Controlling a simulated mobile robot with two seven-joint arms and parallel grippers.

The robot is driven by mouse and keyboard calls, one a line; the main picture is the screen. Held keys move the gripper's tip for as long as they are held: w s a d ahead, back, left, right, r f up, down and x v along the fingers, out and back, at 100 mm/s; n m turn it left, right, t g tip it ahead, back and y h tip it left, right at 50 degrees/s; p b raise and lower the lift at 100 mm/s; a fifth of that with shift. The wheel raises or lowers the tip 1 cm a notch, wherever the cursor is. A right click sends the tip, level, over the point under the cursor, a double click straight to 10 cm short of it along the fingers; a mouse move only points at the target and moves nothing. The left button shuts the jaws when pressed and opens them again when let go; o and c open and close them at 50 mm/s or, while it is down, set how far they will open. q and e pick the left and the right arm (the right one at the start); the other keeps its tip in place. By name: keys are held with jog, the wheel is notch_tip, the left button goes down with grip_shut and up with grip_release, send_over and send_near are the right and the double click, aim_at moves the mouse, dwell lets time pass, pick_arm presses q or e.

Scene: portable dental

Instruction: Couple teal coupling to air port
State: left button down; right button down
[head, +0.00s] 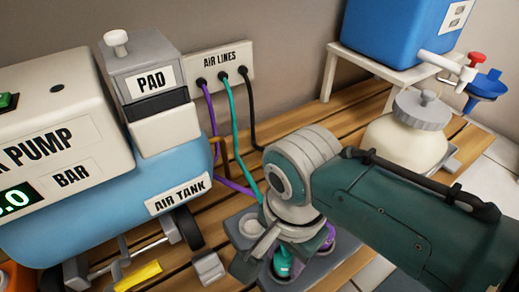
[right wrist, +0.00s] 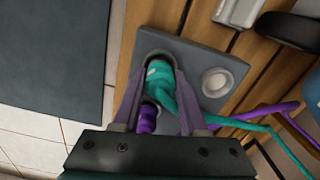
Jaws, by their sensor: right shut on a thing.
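My right gripper (right wrist: 162,72) is shut on the teal coupling (right wrist: 158,76), which has a teal hose trailing from it. In the head view the teal coupling (head: 283,262) shows below my right wrist, at a grey block (head: 312,270). In the wrist view the coupling is over the grey block (right wrist: 190,60); whether it is seated or just above cannot be told. A purple coupling (right wrist: 147,118) sits beside it, partly hidden by my gripper. No port labelled as the air port can be read. My left gripper is not in view.
A wall plate marked AIR LINES (head: 221,66) carries purple, teal and black hoses. The blue air tank (head: 150,180) stands left of my gripper. A white round fitting (right wrist: 217,82) is on the block. A cream jar (head: 405,140) stands at right on the slatted bench (head: 350,105).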

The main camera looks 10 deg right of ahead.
jog(key=shift+f+b, duration=0.35)
jog(key=shift+f, duration=0.25)
jog(key=shift+c, duration=1.8)
grip_release()
jog(key=shift+r, duration=0.1)
